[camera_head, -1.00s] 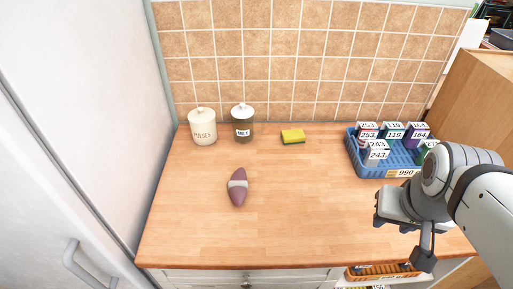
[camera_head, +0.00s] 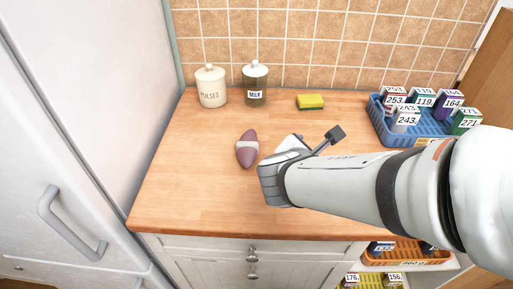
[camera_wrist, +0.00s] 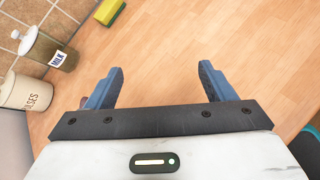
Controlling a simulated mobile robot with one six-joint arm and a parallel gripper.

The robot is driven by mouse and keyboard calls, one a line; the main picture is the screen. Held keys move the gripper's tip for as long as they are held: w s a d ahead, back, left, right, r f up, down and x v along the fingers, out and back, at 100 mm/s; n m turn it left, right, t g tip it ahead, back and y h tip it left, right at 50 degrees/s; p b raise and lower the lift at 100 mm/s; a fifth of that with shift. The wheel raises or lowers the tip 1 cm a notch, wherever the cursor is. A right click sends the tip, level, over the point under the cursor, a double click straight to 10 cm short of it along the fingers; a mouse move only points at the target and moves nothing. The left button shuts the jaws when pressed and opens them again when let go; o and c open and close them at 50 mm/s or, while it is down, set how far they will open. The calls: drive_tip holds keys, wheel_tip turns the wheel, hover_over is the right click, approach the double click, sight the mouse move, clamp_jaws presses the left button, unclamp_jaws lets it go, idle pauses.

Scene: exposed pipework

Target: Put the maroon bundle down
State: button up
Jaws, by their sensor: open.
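The maroon bundle (camera_head: 247,155), with a pale band around its middle, lies on the wooden counter (camera_head: 200,190) in the head view. My gripper (camera_head: 315,141) is to the right of it, over the counter, partly hidden by my own wrist. In the wrist view my gripper (camera_wrist: 160,82) has its two blue fingers wide apart with only bare counter between them. A small maroon patch (camera_wrist: 84,102) shows just outside the left finger, mostly hidden by it.
A pulses jar (camera_head: 211,87) and a milk jar (camera_head: 255,84) stand at the back left. A yellow-green sponge (camera_head: 310,102) lies right of them. A blue basket (camera_head: 381,128) of numbered boxes is at the back right. The counter's front left is clear.

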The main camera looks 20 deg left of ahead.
sight(246, 155)
drive_tip(key=s+a+f+n+y, duration=0.1)
drive_tip(key=a+n, duration=0.2)
drive_tip(key=a, duration=0.1)
drive_tip(key=s+a+f+n+t+y+b, duration=0.1)
drive_tip(key=s+a+n+y, duration=0.1)
drive_tip(key=a, duration=0.3)
drive_tip(key=s+a+f+n+y+b, duration=0.1)
drive_tip(key=a+f+n+y, duration=0.1)
drive_tip(key=a+n, duration=0.2)
drive_tip(key=shift+s+a+f+n, duration=0.1)
drive_tip(key=shift+s+a+n, duration=0.1)
drive_tip(key=shift+a+n, duration=0.1)
drive_tip(key=shift+a+f+n+y+b, duration=0.1)
drive_tip(key=shift+a+n+y+b, duration=0.2)
drive_tip(key=shift+y, duration=0.1)
drive_tip(key=x, duration=0.7)
drive_tip(key=shift+w+a+f, duration=0.1)
drive_tip(key=shift+a, duration=0.25)
drive_tip(key=shift+c, duration=0.5)
drive_tip(key=c, duration=1.1)
